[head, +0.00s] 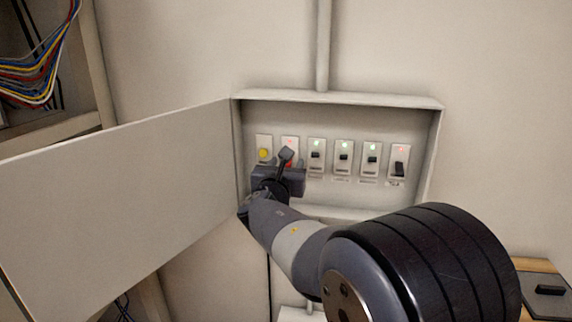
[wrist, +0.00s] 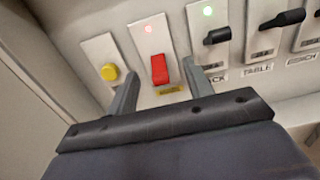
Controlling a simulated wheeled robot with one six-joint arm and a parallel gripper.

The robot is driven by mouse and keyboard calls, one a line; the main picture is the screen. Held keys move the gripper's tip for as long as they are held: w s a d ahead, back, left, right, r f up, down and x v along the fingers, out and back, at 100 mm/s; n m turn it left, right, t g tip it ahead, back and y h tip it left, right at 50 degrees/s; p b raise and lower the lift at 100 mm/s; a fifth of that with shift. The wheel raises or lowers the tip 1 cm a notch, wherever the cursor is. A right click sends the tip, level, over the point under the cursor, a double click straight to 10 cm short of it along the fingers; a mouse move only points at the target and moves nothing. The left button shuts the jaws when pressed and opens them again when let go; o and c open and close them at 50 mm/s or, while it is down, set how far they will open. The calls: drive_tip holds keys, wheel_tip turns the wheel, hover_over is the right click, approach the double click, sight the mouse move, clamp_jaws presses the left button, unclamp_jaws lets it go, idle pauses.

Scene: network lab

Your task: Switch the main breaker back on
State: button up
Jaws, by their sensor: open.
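The open breaker box (head: 338,99) is on the wall. Inside is a row of switches. In the wrist view the red switch (wrist: 159,69), with a red light above it and a yellow label below, stands between the two fingers of my gripper (wrist: 160,88). The fingers are open and apart, one on each side of it; I cannot tell whether either touches it. In the head view my gripper (head: 285,160) is in front of this switch and hides most of it. The red switch's label is too small to read.
A yellow round button (wrist: 109,72) is just left of the red switch. Black switches (head: 344,157) with green lights are to the right; the far right one (head: 399,168) has a red light. The box door (head: 120,200) hangs open to the left.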

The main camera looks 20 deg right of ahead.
drive_tip(key=c, duration=1)
drive_tip(key=shift+o, duration=0.2)
drive_tip(key=shift+r+p, duration=0.2)
drive_tip(key=shift+p, duration=0.35)
drive_tip(key=shift+w+d+r+g+y+p, duration=0.15)
drive_tip(key=shift+r+g+y+p, duration=0.6)
drive_tip(key=shift+g+p, duration=0.9)
drive_tip(key=shift+w+r+g+y+p, duration=0.1)
drive_tip(key=shift+r+g+y+p, duration=0.6)
drive_tip(key=shift+p, duration=1.65)
drive_tip(key=shift+w+d+r+g+y+p, duration=0.15)
drive_tip(key=shift+r+g+y+p, duration=0.2)
drive_tip(key=shift+g+y+p, duration=1.1)
drive_tip(key=shift+r+g+p, duration=0.1)
drive_tip(key=shift+g+p, duration=0.4)
drive_tip(key=shift+p, duration=0.05)
